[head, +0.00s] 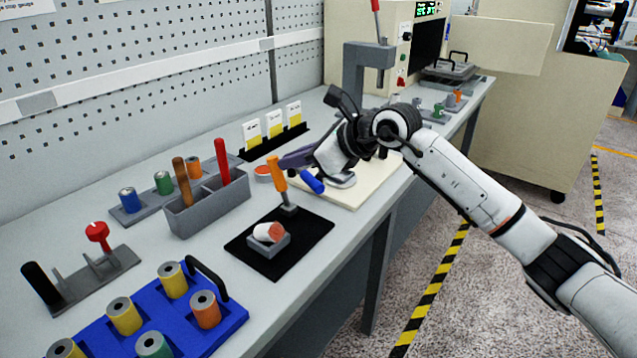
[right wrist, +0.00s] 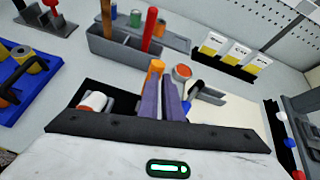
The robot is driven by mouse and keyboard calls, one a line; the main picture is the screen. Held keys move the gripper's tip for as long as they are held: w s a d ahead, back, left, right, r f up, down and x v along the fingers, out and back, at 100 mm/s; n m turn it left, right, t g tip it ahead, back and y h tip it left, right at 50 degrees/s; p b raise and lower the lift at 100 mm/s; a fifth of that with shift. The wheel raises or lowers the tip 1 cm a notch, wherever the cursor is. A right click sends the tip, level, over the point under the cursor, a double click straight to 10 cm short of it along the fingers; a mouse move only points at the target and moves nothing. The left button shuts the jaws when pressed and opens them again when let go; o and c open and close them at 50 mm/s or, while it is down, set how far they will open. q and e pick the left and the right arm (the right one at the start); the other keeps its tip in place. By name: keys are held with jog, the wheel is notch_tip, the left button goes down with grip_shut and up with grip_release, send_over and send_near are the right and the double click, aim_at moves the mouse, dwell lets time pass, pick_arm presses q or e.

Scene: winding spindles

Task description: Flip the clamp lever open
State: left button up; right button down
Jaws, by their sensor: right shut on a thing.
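The clamp lever has an orange handle (head: 278,174) and stands nearly upright, leaning slightly left, on a grey post on a black mat (head: 312,231). A grey block (head: 268,244) in front of it holds a white and reddish piece (head: 268,232). My right gripper (head: 284,161) reaches in from the right with its dark purple fingers at the upper part of the handle. In the right wrist view the orange handle (right wrist: 156,66) shows at the fingertips, and the fingers are closed on it; they hide its lower part. My left gripper is not in view.
A blue handle (head: 312,182) is close by, at the edge of a cream board (head: 351,195). A grey bin (head: 207,206) with red and brown-handled tools stands behind left. A blue tray (head: 227,322) of spools lies at front left. Label cards (head: 274,124) stand behind.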

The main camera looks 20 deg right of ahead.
notch_tip(320, 180, up, 11)
jog(key=s+d, duration=0.1)
jog(key=d, duration=0.1)
jog(key=shift+s+d, duration=0.25)
jog(key=shift+d, duration=0.05)
jog(key=shift+r, duration=0.1)
